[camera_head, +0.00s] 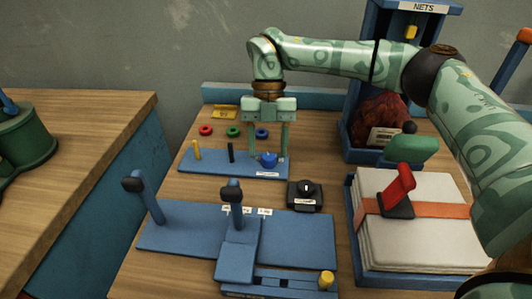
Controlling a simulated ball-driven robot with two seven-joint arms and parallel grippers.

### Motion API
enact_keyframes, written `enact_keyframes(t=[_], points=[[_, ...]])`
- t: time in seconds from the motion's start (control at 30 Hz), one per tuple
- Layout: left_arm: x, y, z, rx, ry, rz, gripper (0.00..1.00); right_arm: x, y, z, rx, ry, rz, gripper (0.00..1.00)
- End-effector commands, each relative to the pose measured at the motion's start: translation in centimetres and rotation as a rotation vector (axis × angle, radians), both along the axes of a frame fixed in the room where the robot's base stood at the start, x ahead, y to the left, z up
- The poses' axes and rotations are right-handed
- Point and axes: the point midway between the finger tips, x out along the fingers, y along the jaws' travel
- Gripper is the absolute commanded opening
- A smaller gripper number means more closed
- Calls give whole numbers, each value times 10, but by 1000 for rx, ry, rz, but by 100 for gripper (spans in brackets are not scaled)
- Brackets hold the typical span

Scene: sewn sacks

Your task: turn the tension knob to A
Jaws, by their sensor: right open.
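A black dial-like knob (306,189) with a white mark sits on a small dark box with a white label, right of the peg board; I take it for the tension knob. Its letters are too small to read. I cannot tell whether the fingers touch that piece. The gripper is behind and to the left of the black knob. My left gripper is out of view.
A blue lever panel (180,233) with black-tipped levers lies in front. Right are stacked pale sacks (420,238) with an orange band and red handle, and a blue "NETS" stand (375,90). Red, green and blue rings (233,132) lie behind the board.

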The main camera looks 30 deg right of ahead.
Motion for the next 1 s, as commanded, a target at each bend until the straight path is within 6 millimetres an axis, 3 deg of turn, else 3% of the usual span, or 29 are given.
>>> enact_keyframes(t=[0.13, 0.43, 0.47, 0.6, 1.0], points=[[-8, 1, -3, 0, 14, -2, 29, -4, 2, -12, 1, -1, 1, 51], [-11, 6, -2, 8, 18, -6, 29, -5, 3, -13, 0, -1, 0, 51], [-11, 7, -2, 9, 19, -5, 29, -5, 3, -13, 0, -1, 0, 46], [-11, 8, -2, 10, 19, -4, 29, -5, 3, -13, 0, -1, 0, 7], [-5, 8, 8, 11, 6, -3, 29, -5, 3, -9, 0, -2, 55, 7]])
